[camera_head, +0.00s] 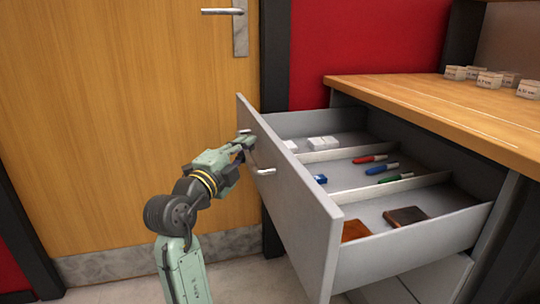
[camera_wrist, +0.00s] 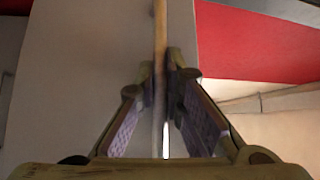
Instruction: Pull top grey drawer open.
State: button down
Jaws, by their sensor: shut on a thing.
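The top grey drawer (camera_head: 290,195) is pulled well out of the cabinet. Its front faces left, toward the wooden door. My gripper (camera_head: 245,142) is at the drawer's metal handle (camera_head: 263,171) on the outer side of that front. In the wrist view my gripper (camera_wrist: 166,92) has its two fingers close together around the thin handle bar (camera_wrist: 160,38), with the grey drawer front (camera_wrist: 90,60) behind. The fingers hide part of the bar.
Inside the drawer lie white boxes (camera_head: 322,142), red (camera_head: 370,159), blue and green markers, and brown wallets (camera_head: 405,216), split by dividers. A wooden door (camera_head: 110,120) stands close on the left.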

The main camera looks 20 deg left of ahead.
jog(key=shift+s+a+b, duration=0.2)
jog(key=shift+s+a, duration=0.25)
jog(key=shift+a, duration=0.2)
jog(key=shift+s+a+b, duration=0.2)
jog(key=shift+s+a, duration=0.25)
jog(key=shift+a, duration=0.15)
jog(key=c, duration=1.7)
grip_release()
jog(key=v, duration=0.7)
jog(key=shift+s, duration=0.3)
